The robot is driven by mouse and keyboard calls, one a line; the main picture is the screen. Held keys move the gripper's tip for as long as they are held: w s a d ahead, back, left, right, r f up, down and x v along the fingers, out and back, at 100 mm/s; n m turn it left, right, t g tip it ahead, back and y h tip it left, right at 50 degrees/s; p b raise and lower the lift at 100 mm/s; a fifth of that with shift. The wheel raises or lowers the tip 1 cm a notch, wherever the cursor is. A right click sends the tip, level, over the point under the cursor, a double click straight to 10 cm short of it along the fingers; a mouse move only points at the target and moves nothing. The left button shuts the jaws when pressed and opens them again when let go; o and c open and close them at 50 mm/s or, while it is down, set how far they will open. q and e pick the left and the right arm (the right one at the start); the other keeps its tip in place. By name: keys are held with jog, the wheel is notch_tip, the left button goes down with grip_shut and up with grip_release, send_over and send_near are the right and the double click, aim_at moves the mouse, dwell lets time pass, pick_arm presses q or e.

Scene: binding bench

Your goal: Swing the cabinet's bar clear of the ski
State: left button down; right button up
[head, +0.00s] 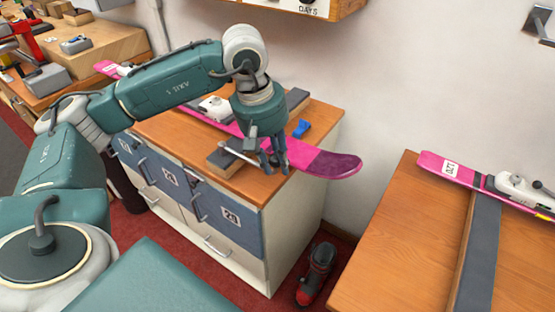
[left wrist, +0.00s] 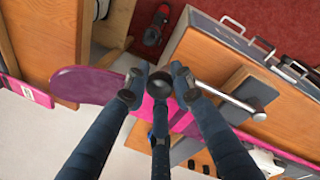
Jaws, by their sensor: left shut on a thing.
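The cabinet (head: 262,235) has a wooden top with a pink ski (head: 335,163) lying along it, its purple tip past the right end. My left gripper (head: 272,162) is shut on the bar's end. In the left wrist view, the bar (left wrist: 228,100) runs from its pivot to a black knob (left wrist: 160,88) between my left fingers (left wrist: 160,92). The bar's length lies on the front side of the ski (left wrist: 88,86); the knob appears near the ski's edge. My right gripper is not in view.
A blue piece (head: 301,128) and a dark block (head: 296,99) lie behind the ski. A wooden bench (head: 415,245) at right holds another pink ski (head: 450,173). A red and black boot (head: 318,270) stands on the floor between. A wall is close behind.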

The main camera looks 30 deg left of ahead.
pick_arm(q)
jog(key=shift+s, duration=0.1)
jog(key=c, duration=1.5)
grip_release()
jog(key=shift+o, duration=0.2)
jog(key=shift+s, duration=0.15)
jog(key=shift+r, duration=0.15)
notch_tip(320, 180, up, 12)
jog(key=s+a, duration=0.1)
jog(key=shift+s+a+f, duration=0.15)
jog(key=shift+s+f, duration=0.05)
jog(key=shift+s, duration=0.2)
